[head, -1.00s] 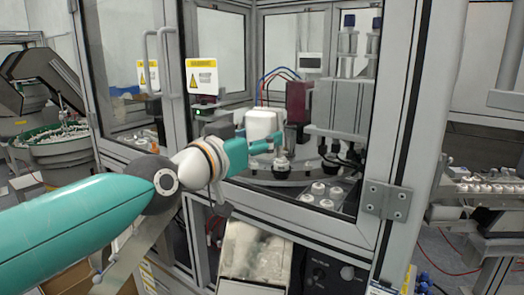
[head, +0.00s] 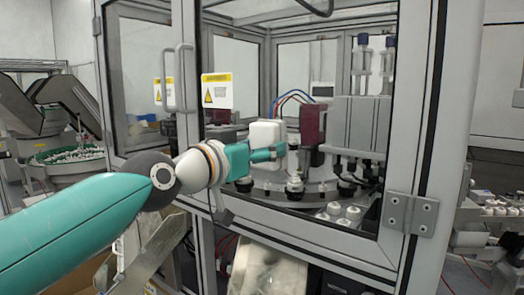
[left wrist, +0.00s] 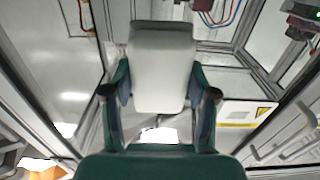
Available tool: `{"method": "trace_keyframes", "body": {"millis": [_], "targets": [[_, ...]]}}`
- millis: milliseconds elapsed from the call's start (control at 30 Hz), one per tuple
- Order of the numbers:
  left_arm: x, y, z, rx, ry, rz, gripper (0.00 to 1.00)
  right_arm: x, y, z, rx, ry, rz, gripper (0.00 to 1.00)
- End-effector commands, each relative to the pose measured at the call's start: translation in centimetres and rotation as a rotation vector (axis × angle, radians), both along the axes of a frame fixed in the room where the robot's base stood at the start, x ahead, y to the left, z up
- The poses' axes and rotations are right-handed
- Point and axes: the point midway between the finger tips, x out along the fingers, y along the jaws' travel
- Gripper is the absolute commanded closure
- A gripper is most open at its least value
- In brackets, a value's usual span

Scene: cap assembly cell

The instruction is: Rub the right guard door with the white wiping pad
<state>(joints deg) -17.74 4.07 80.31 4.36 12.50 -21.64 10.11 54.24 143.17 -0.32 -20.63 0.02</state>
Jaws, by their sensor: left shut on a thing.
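The white wiping pad (head: 267,133) is held upright in my left gripper (head: 268,152), in front of the right guard door's glass. In the left wrist view the pad (left wrist: 163,65) sits between the two fingers of the left gripper (left wrist: 160,82), which are shut on its sides. The right guard door (head: 335,255) is a grey-framed glass panel with a yellow and white warning label at its upper left. I cannot tell whether the pad touches the glass. My right gripper is not in view.
Door hinges (head: 410,213) stand on the right post. Two vertical handles (head: 181,78) are at the left. Behind the glass are a rotary table, tubes and white caps (head: 342,213). A feeder bowl (head: 70,165) stands at far left.

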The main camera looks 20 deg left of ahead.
Motion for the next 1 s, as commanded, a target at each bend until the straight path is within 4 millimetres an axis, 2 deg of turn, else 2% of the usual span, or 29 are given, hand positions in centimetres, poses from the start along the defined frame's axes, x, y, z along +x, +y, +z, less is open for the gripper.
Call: {"method": "trace_keyframes", "body": {"millis": [600,1000], "targets": [[-5.3,1.9,0.0,-0.001,-0.002,-0.001,0.7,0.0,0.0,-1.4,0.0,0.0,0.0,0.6],[-5.6,2.0,0.1,-0.001,-0.002,0.0,0.7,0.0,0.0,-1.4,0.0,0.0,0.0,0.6]]}}
